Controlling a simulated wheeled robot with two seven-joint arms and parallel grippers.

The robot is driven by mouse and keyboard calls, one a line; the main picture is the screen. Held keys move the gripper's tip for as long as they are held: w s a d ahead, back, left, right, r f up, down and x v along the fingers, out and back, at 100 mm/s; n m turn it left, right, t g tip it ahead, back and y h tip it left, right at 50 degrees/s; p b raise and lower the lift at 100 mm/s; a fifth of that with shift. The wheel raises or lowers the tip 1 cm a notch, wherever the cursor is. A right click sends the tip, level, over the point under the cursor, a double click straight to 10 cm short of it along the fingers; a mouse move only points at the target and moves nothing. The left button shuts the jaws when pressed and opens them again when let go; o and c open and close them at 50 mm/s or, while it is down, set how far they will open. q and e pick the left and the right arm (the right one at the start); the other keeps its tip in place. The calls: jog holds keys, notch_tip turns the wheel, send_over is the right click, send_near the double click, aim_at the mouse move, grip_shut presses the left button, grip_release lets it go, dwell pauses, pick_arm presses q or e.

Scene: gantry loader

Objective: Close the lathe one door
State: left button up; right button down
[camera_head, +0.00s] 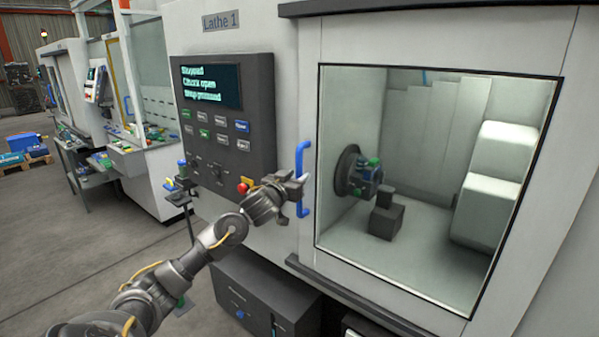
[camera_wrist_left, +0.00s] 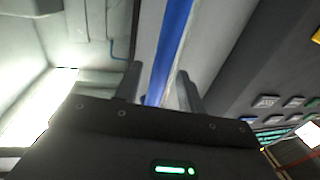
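The lathe one door (camera_head: 308,244) is a pale panel with a large dark-edged window (camera_head: 420,170). The chuck (camera_head: 350,171) shows inside. My left gripper (camera_head: 298,188) is at the lower part of the handle. In the left wrist view the blue handle (camera_wrist_left: 168,45) runs between the two fingers of the left gripper (camera_wrist_left: 160,85), which stand apart with some gap. My right gripper is out of view.
The dark control panel (camera_head: 228,125) with a lit screen, buttons and a red knob is close left of my gripper, under the "Lathe 1" sign (camera_head: 220,21). A dark cabinet (camera_head: 262,295) stands below. Another machine (camera_head: 140,120) and open floor are at left.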

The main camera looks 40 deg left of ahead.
pick_arm(q)
jog(key=shift+x, duration=1.05)
grip_shut()
